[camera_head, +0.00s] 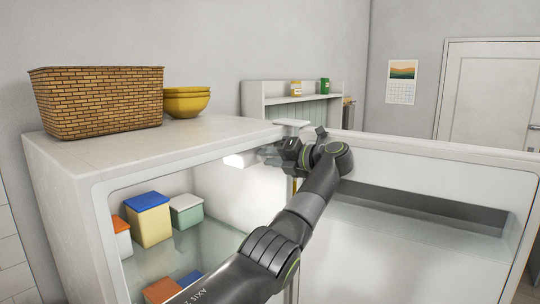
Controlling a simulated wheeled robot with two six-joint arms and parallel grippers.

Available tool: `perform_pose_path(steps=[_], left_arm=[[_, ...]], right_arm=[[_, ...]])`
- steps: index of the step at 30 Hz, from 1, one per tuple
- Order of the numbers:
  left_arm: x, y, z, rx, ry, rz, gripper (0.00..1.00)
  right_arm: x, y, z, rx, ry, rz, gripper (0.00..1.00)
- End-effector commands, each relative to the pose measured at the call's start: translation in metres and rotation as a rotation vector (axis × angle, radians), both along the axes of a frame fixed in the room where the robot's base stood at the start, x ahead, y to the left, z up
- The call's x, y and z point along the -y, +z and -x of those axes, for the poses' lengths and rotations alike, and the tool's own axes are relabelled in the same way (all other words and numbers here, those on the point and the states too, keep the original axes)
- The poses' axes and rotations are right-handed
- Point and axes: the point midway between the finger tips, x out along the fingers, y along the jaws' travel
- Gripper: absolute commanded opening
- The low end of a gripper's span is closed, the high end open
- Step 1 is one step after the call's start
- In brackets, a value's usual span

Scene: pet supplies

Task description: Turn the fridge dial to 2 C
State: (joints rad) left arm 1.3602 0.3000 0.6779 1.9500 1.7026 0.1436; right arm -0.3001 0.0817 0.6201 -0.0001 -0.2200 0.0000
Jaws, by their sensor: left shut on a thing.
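The fridge (62,172) stands open, with its door (425,165) swung out to the right. A small white, brightly lit housing (238,160) sits under the fridge ceiling near the door side. My left gripper (268,154) reaches up to the right end of this housing and is shut there, at the fridge dial. The dial itself is hidden by the fingers, and its number marks cannot be read. My right gripper is out of view.
A woven basket (98,102) and yellow bowls (186,101) stand on the fridge top. Lidded containers (150,222) stand on a glass shelf inside, left of my arm. A shelf unit (254,97) stands behind. The door's inner bin (415,225) lies right of my arm.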

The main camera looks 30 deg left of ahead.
Motion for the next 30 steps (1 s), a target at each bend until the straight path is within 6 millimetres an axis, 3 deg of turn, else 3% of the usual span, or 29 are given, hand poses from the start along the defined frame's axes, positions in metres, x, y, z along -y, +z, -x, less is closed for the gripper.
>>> perform_pose_path(steps=[17,18,19,30], left_arm=[[-0.0001,0.0007,-0.0003,-0.030,0.000,-0.004,0.04],[-0.0001,0.0007,-0.0003,-0.030,0.000,-0.004,0.30],[-0.0002,0.0006,-0.0003,-0.030,0.000,-0.004,0.34],[0.0046,-0.0005,-0.0004,-0.029,-0.001,-0.002,0.35]], right_arm=[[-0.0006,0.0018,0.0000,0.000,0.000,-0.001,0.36],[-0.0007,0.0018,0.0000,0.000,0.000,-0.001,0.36],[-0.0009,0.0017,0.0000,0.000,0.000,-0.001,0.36],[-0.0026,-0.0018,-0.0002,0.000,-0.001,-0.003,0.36]])
